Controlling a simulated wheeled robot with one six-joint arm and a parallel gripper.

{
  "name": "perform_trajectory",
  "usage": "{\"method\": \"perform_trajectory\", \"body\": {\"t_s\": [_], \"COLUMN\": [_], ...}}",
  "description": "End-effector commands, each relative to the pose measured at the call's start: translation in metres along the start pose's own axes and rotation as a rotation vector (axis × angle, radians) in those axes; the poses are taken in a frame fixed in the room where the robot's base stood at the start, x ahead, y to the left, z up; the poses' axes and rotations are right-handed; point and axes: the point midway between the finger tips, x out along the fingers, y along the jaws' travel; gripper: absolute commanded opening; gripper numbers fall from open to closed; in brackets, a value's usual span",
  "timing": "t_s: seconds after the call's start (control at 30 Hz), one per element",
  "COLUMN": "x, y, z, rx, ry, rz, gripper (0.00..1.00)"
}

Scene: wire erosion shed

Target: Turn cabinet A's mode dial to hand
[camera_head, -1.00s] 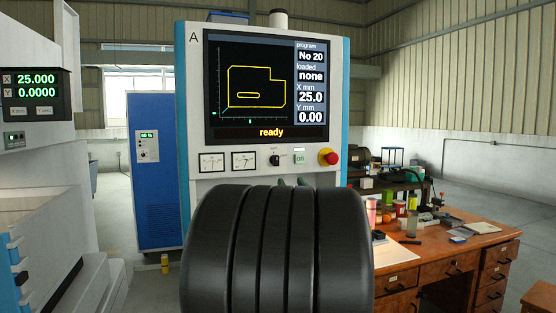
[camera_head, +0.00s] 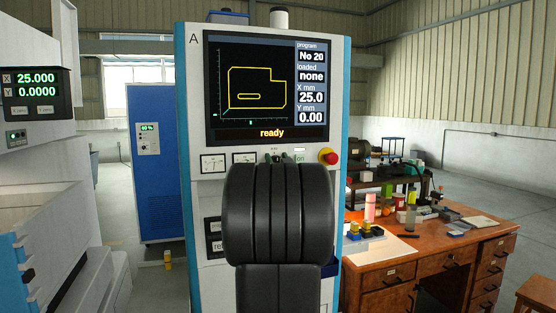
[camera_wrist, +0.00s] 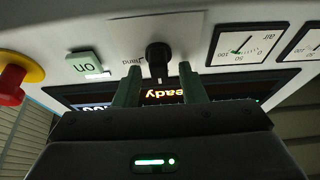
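Cabinet A (camera_head: 189,120) stands upright in the head view with its screen reading "ready". Its mode dial (camera_wrist: 158,58) is a black knob on the light panel in the wrist view, which shows the panel upside down. The knob's bar runs down the wrist picture; a label, apparently "hand", is partly visible left of the knob. My gripper (camera_wrist: 160,68) is open, its two green fingers at either side of the knob with gaps showing. In the head view my gripper (camera_head: 277,158) and wrist hide most of the dial.
The green "on" button (camera_wrist: 85,66) and the red emergency stop (camera_wrist: 12,84) sit beside the dial; the stop also shows in the head view (camera_head: 328,156). Two gauges (camera_head: 213,163) are on its other side. A wooden desk (camera_head: 440,250) with several items stands at right.

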Motion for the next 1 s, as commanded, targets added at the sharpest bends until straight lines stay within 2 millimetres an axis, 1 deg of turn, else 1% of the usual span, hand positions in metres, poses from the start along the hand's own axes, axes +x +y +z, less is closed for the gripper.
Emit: {"method": "perform_trajectory", "body": {"t_s": [0.13,0.27,0.3,0.33,0.67,0.87,1.0], "x": [-0.0002,-0.0003,-0.0003,-0.0004,-0.0007,-0.0013,-0.0018], "y": [0.0,0.0001,0.0,0.0001,-0.0004,0.0002,0.0003], "z": [0.0002,0.0001,0.0001,0.0001,0.001,0.0024,0.0036], "rx": [0.0,0.0,0.0,0.0,0.031,0.128,0.235], "ry": [0.0,0.0,0.0,0.0,0.001,0.0,-0.001], "rz": [0.0,0.0,0.0,0.0,0.012,0.052,0.095], "gripper": [0.37,0.12,0.04,0.0,0.0,0.0,0.0]}}
